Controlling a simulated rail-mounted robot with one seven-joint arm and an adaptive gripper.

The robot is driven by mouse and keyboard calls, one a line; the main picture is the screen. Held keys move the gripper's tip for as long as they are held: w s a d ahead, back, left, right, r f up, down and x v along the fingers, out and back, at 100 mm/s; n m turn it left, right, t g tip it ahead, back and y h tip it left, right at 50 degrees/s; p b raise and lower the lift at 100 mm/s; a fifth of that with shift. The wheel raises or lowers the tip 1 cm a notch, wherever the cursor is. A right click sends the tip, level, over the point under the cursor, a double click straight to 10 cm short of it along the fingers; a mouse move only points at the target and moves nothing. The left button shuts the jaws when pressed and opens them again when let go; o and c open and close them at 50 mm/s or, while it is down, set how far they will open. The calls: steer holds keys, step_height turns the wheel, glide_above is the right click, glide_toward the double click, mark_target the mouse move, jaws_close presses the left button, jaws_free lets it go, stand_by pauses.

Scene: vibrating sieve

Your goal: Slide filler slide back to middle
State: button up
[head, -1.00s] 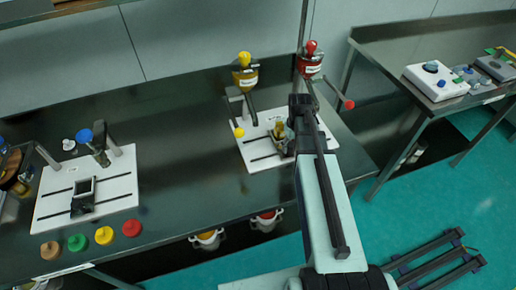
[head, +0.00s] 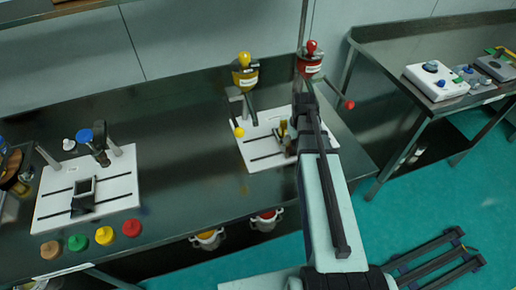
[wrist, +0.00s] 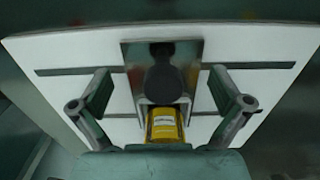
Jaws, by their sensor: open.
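The filler slide (wrist: 188,50) shows in the wrist view as a grey metal plate on a white slotted board (wrist: 75,50). A dark round part (wrist: 163,83) and a light bracket stand in its middle. A yellow labelled block (wrist: 165,124) sits below them in the picture. My gripper (wrist: 160,92) is open, with one finger on each side of the bracket and a gap on both sides. In the head view the white board (head: 262,150) lies under the two dispensers. The slide is partly hidden there by my arm.
A yellow dispenser (head: 245,72) and a red dispenser (head: 310,62) stand behind the board, with levers reaching forward. A second white board (head: 60,208) lies at the left. The bench between the boards is clear. Several coloured caps line the front left edge.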

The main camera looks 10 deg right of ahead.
steer(key=shift+r+p, duration=2.95)
steer(key=shift+r, duration=1.55)
